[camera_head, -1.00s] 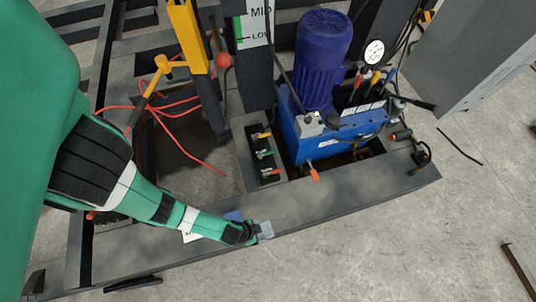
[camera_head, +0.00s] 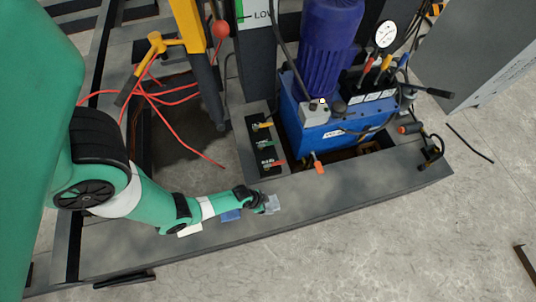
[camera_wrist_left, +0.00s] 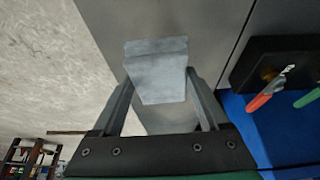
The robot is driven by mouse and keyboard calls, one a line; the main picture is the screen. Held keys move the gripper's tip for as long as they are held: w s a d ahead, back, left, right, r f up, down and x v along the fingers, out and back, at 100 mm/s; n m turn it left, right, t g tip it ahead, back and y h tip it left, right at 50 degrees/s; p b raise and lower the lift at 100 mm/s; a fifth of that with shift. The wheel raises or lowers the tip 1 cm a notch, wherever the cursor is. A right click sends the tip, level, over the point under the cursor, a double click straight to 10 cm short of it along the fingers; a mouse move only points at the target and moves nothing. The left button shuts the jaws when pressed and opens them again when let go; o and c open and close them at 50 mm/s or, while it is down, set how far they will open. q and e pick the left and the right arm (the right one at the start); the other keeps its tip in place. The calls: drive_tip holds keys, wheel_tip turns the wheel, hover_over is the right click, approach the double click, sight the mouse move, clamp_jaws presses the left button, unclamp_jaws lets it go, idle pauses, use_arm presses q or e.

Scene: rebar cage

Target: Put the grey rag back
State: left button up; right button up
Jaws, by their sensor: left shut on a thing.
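The grey rag (camera_wrist_left: 158,72) shows as a folded pale grey block between the two fingers of my left gripper (camera_wrist_left: 160,95) in the left wrist view. The gripper is shut on it. I cannot tell whether the rag touches the beam. My right gripper does not show.
A black tool holder (camera_head: 265,148) with coloured-handled tools stands behind the gripper. A blue pump unit (camera_head: 335,125) is right of it. The beam's right part is clear.

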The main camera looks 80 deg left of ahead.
use_arm(q)
drive_tip(key=shift+w+a+f, duration=0.2)
drive_tip(key=shift+a+f, duration=0.3)
drive_tip(key=shift+f, duration=0.35)
drive_tip(key=shift+a, duration=0.15)
drive_tip(key=f+b, duration=0.4)
drive_tip(key=shift+w+a+f, duration=0.1)
drive_tip(key=shift+w+a, duration=0.05)
drive_tip(key=shift+a, duration=0.25)
drive_tip(key=shift+d+r, duration=0.1)
drive_tip(key=shift+r, duration=0.1)
drive_tip(key=shift+f, duration=0.1)
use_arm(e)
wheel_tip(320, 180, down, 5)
use_arm(q)
drive_tip(key=o, duration=0.8)
drive_tip(key=shift+f, duration=0.1)
drive_tip(key=o, duration=0.4)
